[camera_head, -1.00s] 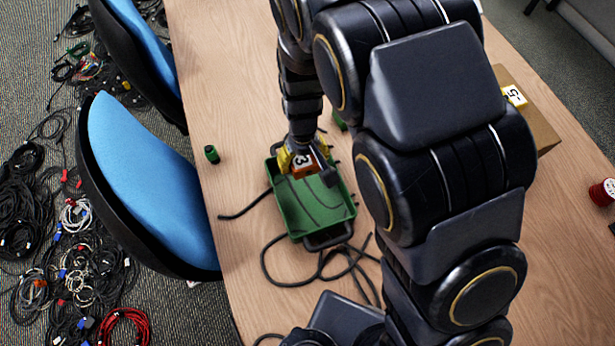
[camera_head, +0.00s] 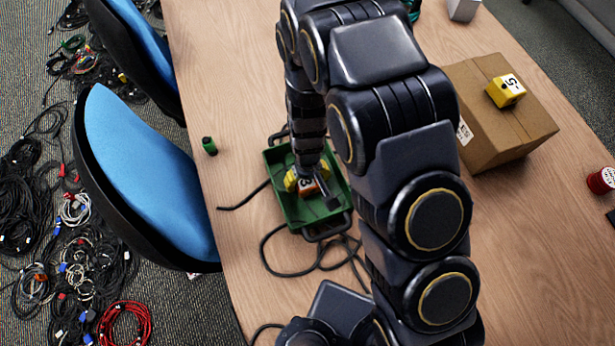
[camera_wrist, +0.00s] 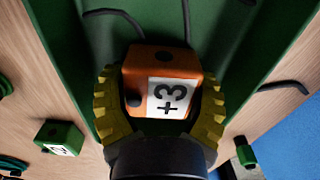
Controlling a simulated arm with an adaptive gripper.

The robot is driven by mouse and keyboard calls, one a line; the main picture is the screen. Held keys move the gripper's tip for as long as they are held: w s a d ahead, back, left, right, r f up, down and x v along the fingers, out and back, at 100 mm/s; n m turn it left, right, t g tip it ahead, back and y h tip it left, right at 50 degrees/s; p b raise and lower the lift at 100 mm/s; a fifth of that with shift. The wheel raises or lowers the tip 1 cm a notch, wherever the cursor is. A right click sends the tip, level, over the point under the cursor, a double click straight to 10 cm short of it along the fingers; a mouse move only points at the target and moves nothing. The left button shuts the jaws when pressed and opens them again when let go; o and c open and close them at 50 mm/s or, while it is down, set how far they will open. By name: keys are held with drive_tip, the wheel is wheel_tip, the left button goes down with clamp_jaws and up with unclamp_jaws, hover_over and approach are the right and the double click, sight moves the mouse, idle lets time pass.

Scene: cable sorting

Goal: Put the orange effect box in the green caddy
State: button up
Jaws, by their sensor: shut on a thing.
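The orange effect box (camera_wrist: 150,62) has a white label reading +3 and sits between the yellow fingers of my gripper (camera_wrist: 158,100) in the wrist view.
A cardboard box (camera_head: 508,135) with a yellow effect box (camera_head: 506,91) on top stands at the right. A small green cylinder (camera_head: 209,146) is left of the caddy. Black cable (camera_head: 290,272) lies on the table. A green effect box (camera_wrist: 60,137) is outside the caddy.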

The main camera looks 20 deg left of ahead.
drive_tip(key=shift+f, duration=0.1)
drive_tip(key=o, duration=0.9)
drive_tip(key=shift+o, duration=0.2)
wheel_tip(320, 180, up, 12)
drive_tip(key=shift+f, duration=0.15)
drive_tip(key=shift+r, duration=0.3)
